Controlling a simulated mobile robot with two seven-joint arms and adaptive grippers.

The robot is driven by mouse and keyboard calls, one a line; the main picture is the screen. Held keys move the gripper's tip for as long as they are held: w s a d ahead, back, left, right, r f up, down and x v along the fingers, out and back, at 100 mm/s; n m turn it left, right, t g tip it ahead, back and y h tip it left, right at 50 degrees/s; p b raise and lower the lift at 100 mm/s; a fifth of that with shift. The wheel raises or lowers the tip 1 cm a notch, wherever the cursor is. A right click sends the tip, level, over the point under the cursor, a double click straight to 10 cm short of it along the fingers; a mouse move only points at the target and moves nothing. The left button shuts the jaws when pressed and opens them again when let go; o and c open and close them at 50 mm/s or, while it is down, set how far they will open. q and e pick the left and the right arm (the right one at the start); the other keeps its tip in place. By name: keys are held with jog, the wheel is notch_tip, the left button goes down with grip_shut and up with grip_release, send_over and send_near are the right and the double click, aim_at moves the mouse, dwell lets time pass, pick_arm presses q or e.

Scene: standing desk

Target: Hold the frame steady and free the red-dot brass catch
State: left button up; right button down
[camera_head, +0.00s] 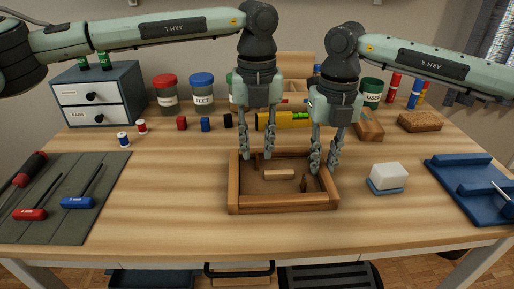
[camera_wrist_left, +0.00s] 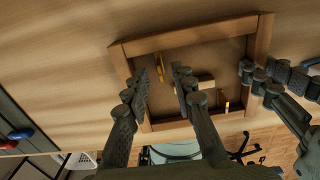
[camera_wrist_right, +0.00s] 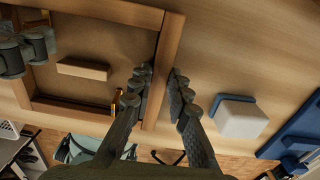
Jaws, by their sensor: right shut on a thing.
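A wooden frame (camera_head: 283,208) lies on the desk with its brown back panel facing up. My right gripper (camera_head: 323,168) is shut on the frame's right side bar; the right wrist view shows a finger on each side of that bar (camera_wrist_right: 164,70). My left gripper (camera_head: 256,154) is open above the frame's left part. In the left wrist view, a brass catch (camera_wrist_left: 160,67) shows between its fingers, apart from them as far as I can tell. Another brass catch (camera_wrist_left: 227,106) is near the right bar and also shows in the right wrist view (camera_wrist_right: 117,100). The red dot is too small to make out.
A small wooden block (camera_head: 279,174) sits inside the frame. A white and blue sponge-like block (camera_head: 388,177) stands to the right, before a blue tray (camera_head: 470,186). A grey mat (camera_head: 75,215) with screwdrivers lies left. A yellow tool (camera_head: 283,121) lies behind the frame.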

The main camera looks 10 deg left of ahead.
pick_arm(q)
jog(key=shift+f, duration=0.5)
grip_shut()
jog(key=shift+m, duration=0.3)
jog(key=m, duration=0.5)
jog(key=shift+m, duration=0.3)
jog(key=m, duration=0.5)
jog(key=shift+m, duration=0.3)
